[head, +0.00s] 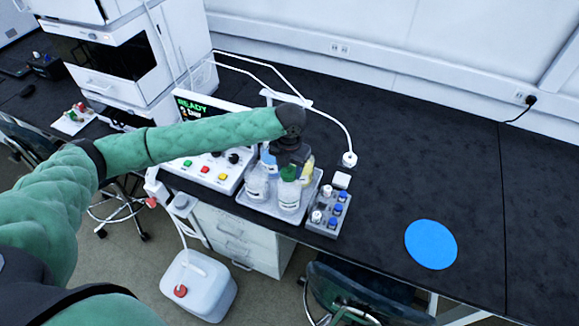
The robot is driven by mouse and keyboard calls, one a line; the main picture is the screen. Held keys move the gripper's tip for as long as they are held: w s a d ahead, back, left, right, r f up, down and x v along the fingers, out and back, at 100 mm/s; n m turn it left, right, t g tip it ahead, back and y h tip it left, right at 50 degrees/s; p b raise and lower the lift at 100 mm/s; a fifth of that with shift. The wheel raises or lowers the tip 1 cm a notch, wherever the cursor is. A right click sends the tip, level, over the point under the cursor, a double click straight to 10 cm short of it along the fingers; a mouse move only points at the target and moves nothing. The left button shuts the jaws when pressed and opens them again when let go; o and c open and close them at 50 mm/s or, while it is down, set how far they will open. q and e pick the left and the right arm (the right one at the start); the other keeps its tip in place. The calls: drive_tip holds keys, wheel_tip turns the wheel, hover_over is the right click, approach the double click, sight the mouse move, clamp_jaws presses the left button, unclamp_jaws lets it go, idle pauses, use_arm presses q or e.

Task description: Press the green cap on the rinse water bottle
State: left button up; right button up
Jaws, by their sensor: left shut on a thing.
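A clear bottle with a white label (289,198) stands upright at the front of a pale tray (262,207). I cannot read the label. The green cap (289,173) is at the top of this bottle. My left gripper (290,162) is directly above the bottle, pointing down, and is shut on the green cap. From this angle I cannot tell whether the cap is fully seated on the neck. My right gripper is not in view.
Another clear bottle (257,183) and a yellowish one (308,170) stand close by in the tray. A vial rack (327,212) is just right. A control panel showing READY (197,105) is left. A blue round mat (431,244) lies on otherwise clear bench.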

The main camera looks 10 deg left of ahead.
use_arm(q)
drive_tip(key=o, duration=1.5)
drive_tip(key=shift+r, duration=0.15)
drive_tip(key=shift+r+p, duration=1.85)
drive_tip(key=shift+r, duration=0.35)
drive_tip(key=shift+r+p, duration=0.65)
drive_tip(key=shift+r, duration=0.5)
clamp_jaws()
